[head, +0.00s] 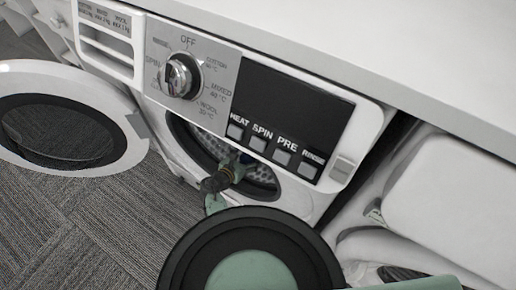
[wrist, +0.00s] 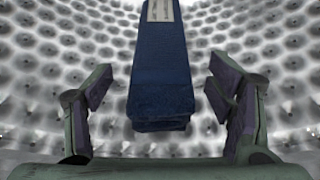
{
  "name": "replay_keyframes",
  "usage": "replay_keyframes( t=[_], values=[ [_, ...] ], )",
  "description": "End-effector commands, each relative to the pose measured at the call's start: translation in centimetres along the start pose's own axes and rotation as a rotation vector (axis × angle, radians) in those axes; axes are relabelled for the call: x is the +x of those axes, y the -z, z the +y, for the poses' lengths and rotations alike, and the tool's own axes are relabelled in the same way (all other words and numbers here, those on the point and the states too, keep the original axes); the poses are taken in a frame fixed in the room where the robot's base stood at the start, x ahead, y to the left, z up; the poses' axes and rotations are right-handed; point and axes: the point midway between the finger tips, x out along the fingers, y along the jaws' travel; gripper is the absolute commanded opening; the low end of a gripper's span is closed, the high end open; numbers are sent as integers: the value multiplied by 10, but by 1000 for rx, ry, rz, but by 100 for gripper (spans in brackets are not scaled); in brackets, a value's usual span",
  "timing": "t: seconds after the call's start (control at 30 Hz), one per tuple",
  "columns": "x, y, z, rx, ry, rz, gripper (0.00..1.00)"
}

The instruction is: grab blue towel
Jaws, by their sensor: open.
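The blue towel (wrist: 160,75) is folded into a narrow stack inside the washing machine's metal drum, with a pale label band (wrist: 160,10) at its far end. In the wrist view my gripper (wrist: 163,100) is open, with one finger on each side of the towel's near end and a gap on both sides. In the head view my gripper (head: 232,170) reaches into the open drum mouth of the washing machine (head: 160,130). Only a little blue shows there, and my arm hides much of the opening.
The round washer door (head: 135,125) stands open at the left over grey carpet tile (head: 110,215). A white counter (head: 400,50) runs above the machine. The dimpled drum wall (wrist: 60,50) surrounds the towel. A white rounded object (head: 450,190) stands at the right.

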Motion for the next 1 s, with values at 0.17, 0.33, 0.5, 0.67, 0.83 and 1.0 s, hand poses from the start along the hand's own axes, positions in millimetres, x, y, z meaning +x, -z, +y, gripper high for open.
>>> replay_keyframes(
  t=[0.17,0.33,0.5,0.67,0.83,1.0],
  values=[
    [0,-1,0,0,0,0,72],
    [-1,0,0,0,0,0,61],
    [-1,0,0,1,0,0,50],
    [-1,0,0,1,0,0,39],
    [-1,0,0,1,0,0,28],
    [-1,0,0,1,0,0,16]
  ],
)
